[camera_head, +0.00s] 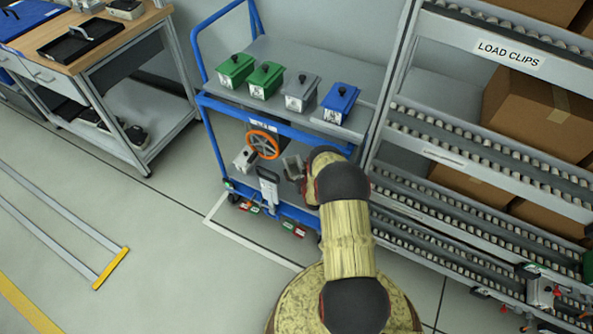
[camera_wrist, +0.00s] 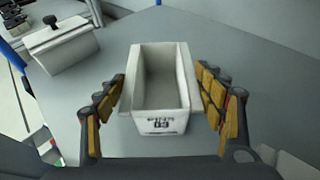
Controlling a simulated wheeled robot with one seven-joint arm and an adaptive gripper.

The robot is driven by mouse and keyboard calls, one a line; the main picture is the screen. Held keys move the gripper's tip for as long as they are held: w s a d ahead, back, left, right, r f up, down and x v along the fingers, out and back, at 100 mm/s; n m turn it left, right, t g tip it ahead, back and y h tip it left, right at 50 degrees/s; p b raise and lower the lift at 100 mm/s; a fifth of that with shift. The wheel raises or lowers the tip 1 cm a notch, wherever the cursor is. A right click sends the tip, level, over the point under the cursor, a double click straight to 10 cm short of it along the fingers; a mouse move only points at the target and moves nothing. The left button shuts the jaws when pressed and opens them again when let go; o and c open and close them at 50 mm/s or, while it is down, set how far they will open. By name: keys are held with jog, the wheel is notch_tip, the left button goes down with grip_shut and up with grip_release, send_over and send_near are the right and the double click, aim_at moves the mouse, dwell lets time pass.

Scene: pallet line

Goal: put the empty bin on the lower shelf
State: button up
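The empty bin (camera_wrist: 160,115) is a pale grey open box with a dark printed label on its front. In the wrist view it stands upright over the grey lower shelf (camera_wrist: 230,35) of the blue cart. My gripper (camera_wrist: 160,80) has its fingers spread on either side of the bin, with a narrow gap visible at each side. In the head view my arm reaches in at the right part of the lower shelf, and the bin shows as a small grey shape (camera_head: 292,166). Whether its base fully touches the shelf is hard to tell.
A lidded grey bin (camera_wrist: 62,45) with a black knob stands left on the lower shelf. An orange handwheel (camera_head: 262,145) hangs at the cart's front. Two green bins, a grey bin and a blue bin (camera_head: 339,103) stand above. A roller rack (camera_head: 470,150) is close at right.

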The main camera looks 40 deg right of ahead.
jog(key=o, duration=0.5)
jog(key=shift+c, duration=0.2)
jog(key=shift+s+a+r, duration=0.1)
jog(key=shift+s+r, duration=0.05)
jog(key=shift+r, duration=0.1)
jog(key=p+v, duration=0.4)
jog(key=v, duration=0.7)
jog(key=shift+s+a+p, duration=0.15)
jog(key=shift+s+p, duration=0.1)
jog(key=shift+p, duration=0.05)
jog(key=shift+r, duration=0.1)
